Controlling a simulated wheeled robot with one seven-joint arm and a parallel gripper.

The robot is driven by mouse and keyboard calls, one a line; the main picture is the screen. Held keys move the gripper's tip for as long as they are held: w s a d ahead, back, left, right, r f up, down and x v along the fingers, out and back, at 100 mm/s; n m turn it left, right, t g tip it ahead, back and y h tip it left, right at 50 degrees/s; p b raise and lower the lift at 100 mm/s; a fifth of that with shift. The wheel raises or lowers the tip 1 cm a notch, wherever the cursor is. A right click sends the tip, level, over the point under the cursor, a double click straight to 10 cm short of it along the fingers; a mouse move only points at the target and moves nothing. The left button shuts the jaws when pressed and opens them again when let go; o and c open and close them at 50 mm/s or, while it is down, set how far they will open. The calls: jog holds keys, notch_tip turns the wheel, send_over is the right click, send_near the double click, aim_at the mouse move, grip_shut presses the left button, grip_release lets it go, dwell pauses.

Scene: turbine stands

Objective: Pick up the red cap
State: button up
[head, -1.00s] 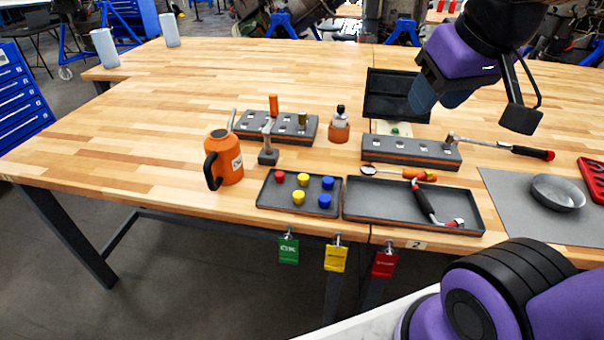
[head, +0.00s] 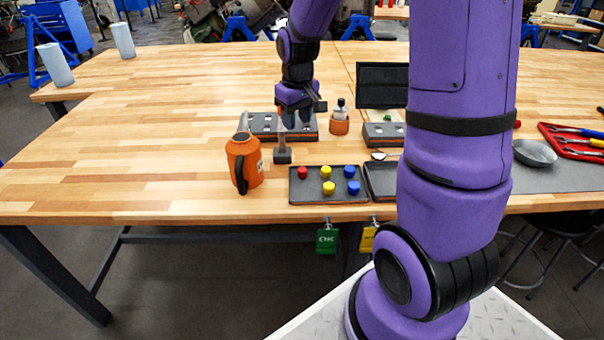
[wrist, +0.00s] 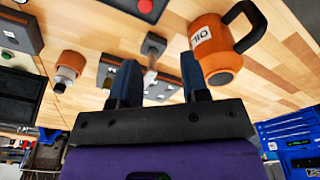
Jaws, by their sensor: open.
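The red cap (head: 303,172) sits in the back left corner of a dark shallow tray (head: 330,198), beside two yellow caps (head: 327,180) and two blue caps (head: 352,180). It also shows at the top edge of the wrist view (wrist: 146,6). My gripper (head: 297,118) is open and empty, pointing down over the grey slotted block behind the tray. In the wrist view my gripper (wrist: 160,75) has its two blue fingers apart, with a small upright post tool (wrist: 152,48) seen between them. The cap is clear of the fingers.
An orange oil can (head: 244,163) stands left of the tray. The upright post tool (head: 283,156) stands between block and tray. An orange-based bottle (head: 340,122) is right of my gripper. My arm hides much of the right side.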

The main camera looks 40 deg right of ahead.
jog(key=w+d+f+g, duration=0.1)
jog(key=w+d+f, duration=0.2)
jog(key=f, duration=0.6)
send_over(302, 169)
notch_tip(302, 169, down, 5)
jog(key=shift+a, duration=0.1)
jog(key=shift+f, duration=3.2)
grip_shut()
